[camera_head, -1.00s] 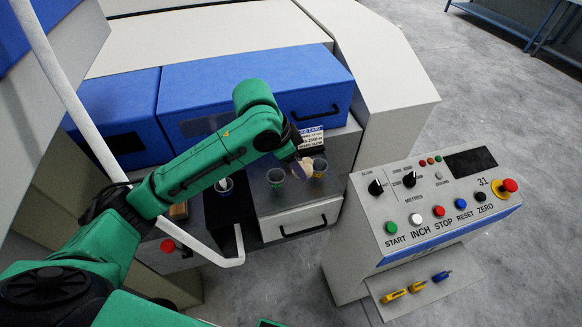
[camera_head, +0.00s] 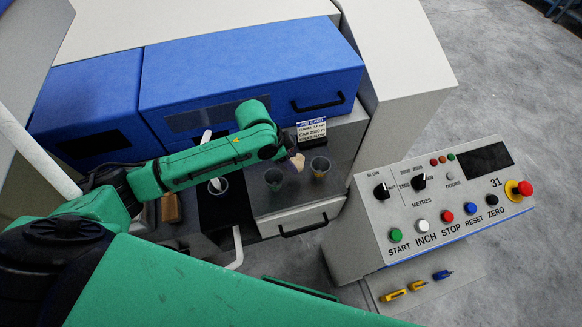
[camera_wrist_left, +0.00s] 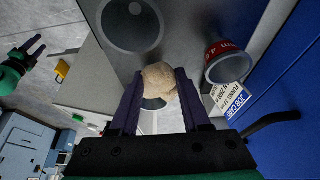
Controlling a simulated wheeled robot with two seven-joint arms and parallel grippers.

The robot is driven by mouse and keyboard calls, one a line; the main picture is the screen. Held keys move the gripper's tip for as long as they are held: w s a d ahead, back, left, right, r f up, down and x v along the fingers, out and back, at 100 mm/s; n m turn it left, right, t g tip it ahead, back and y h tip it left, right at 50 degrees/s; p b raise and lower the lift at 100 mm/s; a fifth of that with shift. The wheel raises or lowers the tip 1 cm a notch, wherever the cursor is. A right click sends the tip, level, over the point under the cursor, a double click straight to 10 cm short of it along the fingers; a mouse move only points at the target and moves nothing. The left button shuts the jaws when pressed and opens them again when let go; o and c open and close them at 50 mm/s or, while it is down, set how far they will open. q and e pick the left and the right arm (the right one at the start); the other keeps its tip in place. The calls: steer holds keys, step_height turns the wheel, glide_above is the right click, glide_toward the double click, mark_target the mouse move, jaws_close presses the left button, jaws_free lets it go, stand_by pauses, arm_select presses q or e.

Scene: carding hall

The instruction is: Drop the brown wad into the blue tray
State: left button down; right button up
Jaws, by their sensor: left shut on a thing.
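My left gripper (camera_head: 296,160) is shut on a beige-brown wad (camera_wrist_left: 158,78), which sits between its purple fingertips in the left wrist view. The gripper is above the grey ledge (camera_head: 290,217), close to two cups. The wad is small and partly hidden by the fingers in the head view. I cannot make out a blue tray in either view. At the far left of the left wrist view, my right gripper (camera_wrist_left: 36,48) shows small, its dark fingers apart.
A grey cup (camera_head: 274,180) and another cup (camera_head: 320,168) stand on the ledge beside a job card (camera_head: 311,131). A white cup (camera_head: 218,185) with a stick stands to their left. A control panel (camera_head: 440,205) is at the right. Blue covers (camera_head: 250,80) rise behind.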

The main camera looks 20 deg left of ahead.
mark_target(291, 178)
arm_select(q)
step_height(291, 178, down, 5)
steer(key=shift+r, duration=0.15)
steer(key=shift+d+f+p, duration=0.1)
steer(key=shift+f+p, duration=0.2)
steer(key=shift+f, duration=0.25)
steer(key=shift+c, duration=1.8)
jaws_free()
arm_select(e)
steer(key=shift+w+a+r, duration=0.35)
steer(key=shift+w+a, duration=0.05)
steer(key=shift+w, duration=0.2)
